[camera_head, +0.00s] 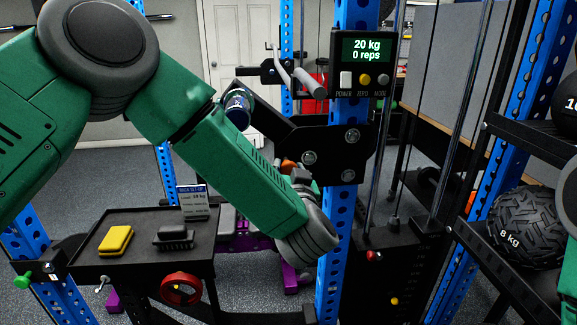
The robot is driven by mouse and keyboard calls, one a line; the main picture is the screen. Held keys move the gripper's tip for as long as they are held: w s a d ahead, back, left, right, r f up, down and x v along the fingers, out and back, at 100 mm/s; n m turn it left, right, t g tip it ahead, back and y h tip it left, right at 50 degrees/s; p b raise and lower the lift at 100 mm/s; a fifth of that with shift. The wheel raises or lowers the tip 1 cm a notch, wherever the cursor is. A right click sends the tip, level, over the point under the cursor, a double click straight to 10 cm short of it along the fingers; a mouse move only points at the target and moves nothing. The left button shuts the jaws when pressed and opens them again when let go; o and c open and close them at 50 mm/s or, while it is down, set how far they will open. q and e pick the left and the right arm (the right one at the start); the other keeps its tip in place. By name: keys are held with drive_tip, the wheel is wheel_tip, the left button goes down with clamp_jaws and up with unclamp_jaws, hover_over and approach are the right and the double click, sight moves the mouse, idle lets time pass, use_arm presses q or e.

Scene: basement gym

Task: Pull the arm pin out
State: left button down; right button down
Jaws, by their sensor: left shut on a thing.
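A black jointed arm bracket (325,142) is bolted to the blue upright (333,225), below the display box. A small orange piece (289,165), which looks like the knob of the arm pin, shows just under the bracket. My left arm reaches across from the left, and its forearm hides much of this area. My left gripper (300,177) is by the orange piece, shut on it as far as I can see; its fingertips are mostly hidden. I cannot tell how far the pin sits in its hole. My right gripper is not in view.
The display box (362,62) reads 20 kg and 0 reps. A black tray table (130,220) holds a yellow block (116,240), a black object (174,238) and a sign (194,203). A ball rack (520,135) stands right. A purple-framed bench (250,238) is behind my arm.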

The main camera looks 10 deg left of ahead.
use_arm(q)
drive_tip(key=c, duration=1)
unclamp_jaws()
drive_tip(key=shift+s+d, duration=0.15)
drive_tip(key=shift+s, duration=0.05)
drive_tip(key=shift+s+d, duration=0.15)
drive_tip(key=v, duration=1.1)
drive_tip(key=shift+s+d, duration=0.15)
drive_tip(key=shift+s, duration=0.2)
